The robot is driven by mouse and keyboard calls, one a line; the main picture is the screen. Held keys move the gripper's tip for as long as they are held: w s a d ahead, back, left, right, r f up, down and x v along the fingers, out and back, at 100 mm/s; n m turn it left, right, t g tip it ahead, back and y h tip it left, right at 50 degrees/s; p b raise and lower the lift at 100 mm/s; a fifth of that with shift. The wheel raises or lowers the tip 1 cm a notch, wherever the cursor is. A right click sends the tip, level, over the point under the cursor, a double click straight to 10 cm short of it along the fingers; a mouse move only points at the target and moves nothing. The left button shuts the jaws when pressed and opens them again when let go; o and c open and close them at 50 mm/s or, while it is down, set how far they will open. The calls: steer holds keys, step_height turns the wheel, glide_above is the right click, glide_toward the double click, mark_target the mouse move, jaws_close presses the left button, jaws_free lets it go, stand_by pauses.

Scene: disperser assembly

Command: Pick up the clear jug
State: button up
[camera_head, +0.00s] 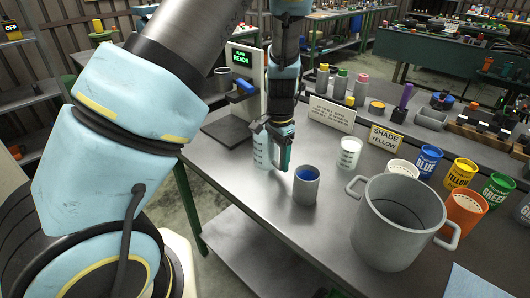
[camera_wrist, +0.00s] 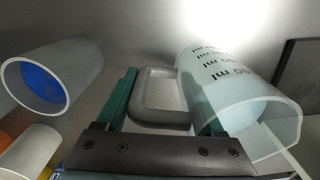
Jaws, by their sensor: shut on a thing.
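The clear jug (camera_head: 262,154) is see-through with dark ml marks, and it is at the near-left part of the workbench, partly hidden behind my gripper (camera_head: 279,146). In the wrist view the jug (camera_wrist: 235,90) lies along the right side, marks visible. A grey handle loop (camera_wrist: 160,112) shows between the two green fingers of my gripper (camera_wrist: 165,100), which is shut on the jug at its handle. The jug looks upright in the head view. I cannot tell whether its base touches the bench.
A grey cup with blue inside (camera_head: 306,185) stands close right of the jug. A dispenser showing READY (camera_head: 243,88) is behind it. A white-filled beaker (camera_head: 349,153), a large grey pot (camera_head: 396,225) and colour-labelled cans stand further right. Bare bench (camera_head: 300,235) lies in front.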

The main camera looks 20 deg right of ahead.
jaws_close()
steer(key=shift+r, duration=0.3)
